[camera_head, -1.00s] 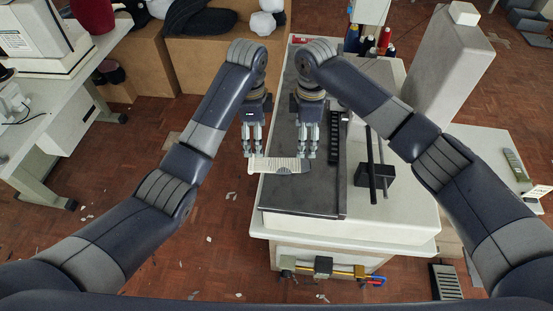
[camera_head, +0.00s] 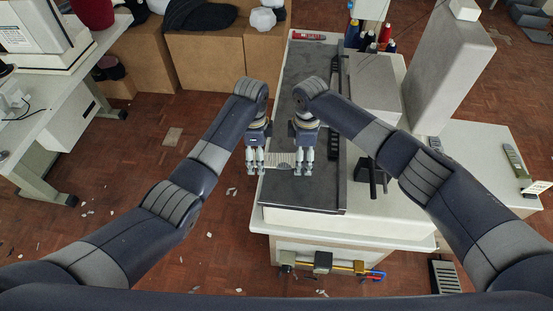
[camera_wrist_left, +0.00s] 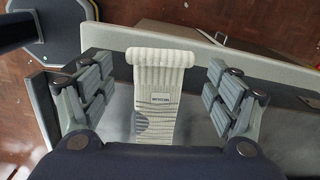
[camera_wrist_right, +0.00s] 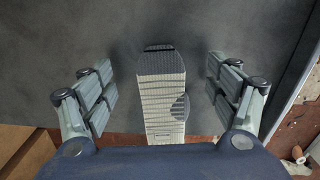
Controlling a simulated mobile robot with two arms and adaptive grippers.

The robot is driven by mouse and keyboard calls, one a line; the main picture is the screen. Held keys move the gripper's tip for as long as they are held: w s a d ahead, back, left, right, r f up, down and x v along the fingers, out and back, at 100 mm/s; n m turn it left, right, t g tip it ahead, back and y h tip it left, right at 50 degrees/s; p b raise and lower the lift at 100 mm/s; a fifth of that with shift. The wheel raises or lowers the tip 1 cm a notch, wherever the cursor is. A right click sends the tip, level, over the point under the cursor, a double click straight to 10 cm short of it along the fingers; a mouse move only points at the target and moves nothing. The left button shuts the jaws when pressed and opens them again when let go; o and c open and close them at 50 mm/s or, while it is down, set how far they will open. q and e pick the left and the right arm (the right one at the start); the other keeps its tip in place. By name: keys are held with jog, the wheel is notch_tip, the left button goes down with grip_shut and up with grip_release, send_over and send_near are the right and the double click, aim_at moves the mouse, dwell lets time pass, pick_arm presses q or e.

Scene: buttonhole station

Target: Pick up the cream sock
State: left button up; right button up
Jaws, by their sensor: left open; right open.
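The cream sock (camera_head: 279,159), ribbed with a grey patch, lies flat on the dark table top, its cuff by the left edge. My left gripper (camera_head: 256,170) is open with its fingers on either side of the cuff end (camera_wrist_left: 161,60), which bears a small dark label. My right gripper (camera_head: 303,170) is open around the toe end (camera_wrist_right: 160,85), which has a dark grey tip. Neither gripper visibly touches the sock; gaps show on both sides. In the head view the fingers hide both ends of it.
The dark work surface (camera_head: 304,196) is bare in front of the sock. A slotted black bar (camera_head: 333,130) and a black stand (camera_head: 368,180) are to the right. A red tool (camera_head: 308,37) lies at the far end, near thread spools (camera_head: 370,38).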

pick_arm(q)
jog(key=shift+f, duration=0.1)
pick_arm(e)
jog(key=shift+f, duration=0.1)
pick_arm(q)
jog(key=shift+c, duration=0.8)
pick_arm(e)
jog(key=shift+c, duration=0.8)
pick_arm(q)
jog(key=c, duration=0.9)
pick_arm(e)
jog(key=c, duration=0.9)
pick_arm(q)
jog(key=shift+s, duration=0.15)
jog(key=shift+c, duration=0.3)
pick_arm(e)
jog(key=shift+s, duration=0.15)
grip_shut()
